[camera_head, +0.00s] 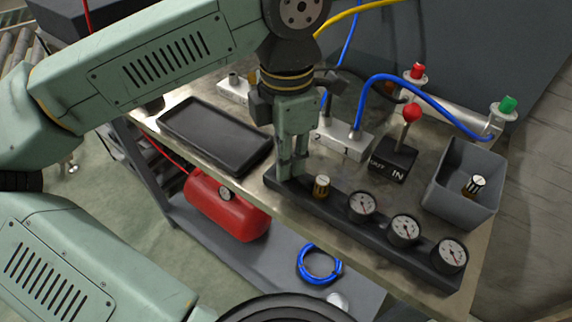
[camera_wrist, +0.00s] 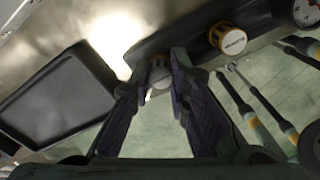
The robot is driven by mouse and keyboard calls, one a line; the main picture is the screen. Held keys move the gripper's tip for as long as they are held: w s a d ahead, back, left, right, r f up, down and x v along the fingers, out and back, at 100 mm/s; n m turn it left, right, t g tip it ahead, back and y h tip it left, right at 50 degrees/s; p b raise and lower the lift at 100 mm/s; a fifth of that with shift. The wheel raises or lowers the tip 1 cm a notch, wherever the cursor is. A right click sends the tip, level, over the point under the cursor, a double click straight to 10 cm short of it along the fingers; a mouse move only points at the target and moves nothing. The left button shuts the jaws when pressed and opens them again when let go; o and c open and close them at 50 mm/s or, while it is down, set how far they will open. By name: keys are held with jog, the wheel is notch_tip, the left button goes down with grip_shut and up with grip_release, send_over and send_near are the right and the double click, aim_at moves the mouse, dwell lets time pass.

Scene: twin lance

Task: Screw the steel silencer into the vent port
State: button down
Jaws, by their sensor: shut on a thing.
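My gripper (camera_head: 292,168) points down at the left end of a long black rail (camera_head: 385,238). In the wrist view its fingers (camera_wrist: 160,84) are shut on a small round silver-grey piece (camera_wrist: 159,76) with a tan ring, apparently the steel silencer. The fingers hide most of it, and I cannot tell whether it is still seated in the rail. A brass-coloured silencer (camera_head: 321,186) stands upright in the rail just right of the fingers; it also shows in the wrist view (camera_wrist: 229,39). I cannot make out which opening is the vent port.
Three gauges (camera_head: 404,230) stand along the rail. Behind are a pale valve block (camera_head: 345,141) with blue hoses and a red-knobbed lever (camera_head: 411,113). A grey bin (camera_head: 440,187) holds a black-and-white piece (camera_head: 474,185). An empty black tray (camera_head: 215,133) lies left. A red tank (camera_head: 225,205) sits below.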

jog(key=shift+r+p, duration=0.35)
jog(key=shift+r, duration=0.35)
dwell(0.6)
jog(key=shift+r+p, duration=0.95)
jog(key=shift+r, duration=0.75)
jog(key=shift+r, duration=0.1)
